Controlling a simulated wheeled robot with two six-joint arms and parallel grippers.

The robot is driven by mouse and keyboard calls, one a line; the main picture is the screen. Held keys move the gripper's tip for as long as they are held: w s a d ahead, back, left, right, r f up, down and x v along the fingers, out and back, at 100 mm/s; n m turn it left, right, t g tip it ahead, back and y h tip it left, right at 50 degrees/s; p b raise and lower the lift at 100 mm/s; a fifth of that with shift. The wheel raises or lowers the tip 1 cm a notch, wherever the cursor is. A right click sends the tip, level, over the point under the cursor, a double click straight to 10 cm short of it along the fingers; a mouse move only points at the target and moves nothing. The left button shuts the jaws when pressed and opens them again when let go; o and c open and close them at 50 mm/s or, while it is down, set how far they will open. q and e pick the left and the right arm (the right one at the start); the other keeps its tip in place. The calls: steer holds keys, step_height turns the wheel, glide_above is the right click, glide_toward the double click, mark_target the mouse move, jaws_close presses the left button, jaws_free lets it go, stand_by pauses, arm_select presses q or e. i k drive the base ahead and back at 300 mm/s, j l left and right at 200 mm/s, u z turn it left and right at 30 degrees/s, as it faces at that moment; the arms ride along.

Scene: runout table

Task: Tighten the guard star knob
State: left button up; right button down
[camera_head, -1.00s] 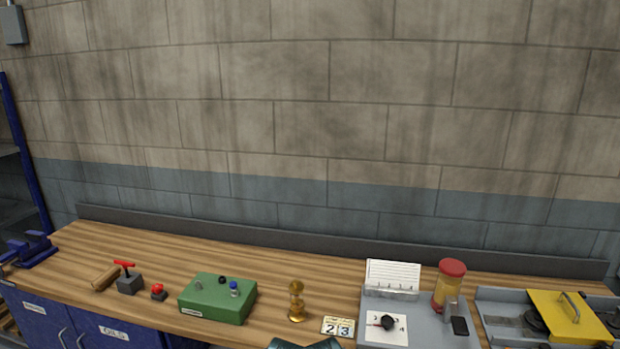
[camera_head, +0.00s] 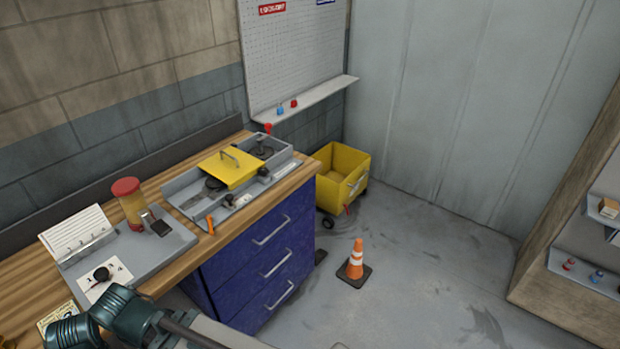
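A yellow guard plate (camera_head: 229,168) with a metal handle lies across a grey tray-like fixture (camera_head: 180,187) at the right end of the workbench. Dark round parts show beneath and beside the guard. A small black knob (camera_head: 228,200) sits at the fixture's front edge and another (camera_head: 263,172) sits to its right. Both are too small for me to tell which is the star knob, or how tight either is. Teal and grey links of my own arm show at the bottom left. Neither gripper's fingers are in view.
An orange upright object (camera_head: 210,225) stands at the bench's front edge.

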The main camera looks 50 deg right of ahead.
mark_target(262, 172)
steer(key=z, duration=1.35)
